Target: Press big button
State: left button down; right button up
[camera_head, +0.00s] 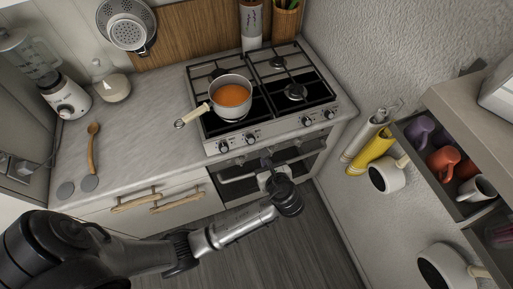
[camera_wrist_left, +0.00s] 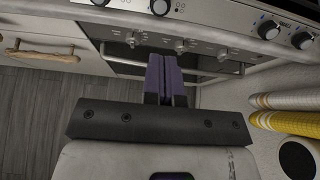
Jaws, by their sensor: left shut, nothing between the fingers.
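The stove (camera_head: 262,95) has a steel front panel with several large round knobs (camera_head: 223,147), which also show as dark knobs in the left wrist view (camera_wrist_left: 268,30). Below them the oven front carries a row of smaller round controls (camera_wrist_left: 180,46). I cannot tell which of these is the big button. My left gripper (camera_head: 266,162) is in front of the oven, below the knob panel. Its purple fingers are together and empty in the left wrist view (camera_wrist_left: 165,62), pointing at the oven front. Whether they touch it is unclear. My right gripper is not in view.
A pot of orange soup (camera_head: 232,95) sits on the left burners, its handle over the counter. An oven handle bar (camera_head: 238,179) runs across the front. Drawers with wooden handles (camera_head: 135,201) are at left; an open shelf of mugs (camera_head: 462,200) is at right.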

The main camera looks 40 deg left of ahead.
aim_at(251, 141)
pick_arm(q)
jog(key=b+x, duration=0.1)
jog(key=x, duration=1.2)
jog(key=shift+w+a+f+b, duration=0.15)
jog(key=shift+a+f+b, duration=0.05)
jog(key=shift+a+b, duration=0.1)
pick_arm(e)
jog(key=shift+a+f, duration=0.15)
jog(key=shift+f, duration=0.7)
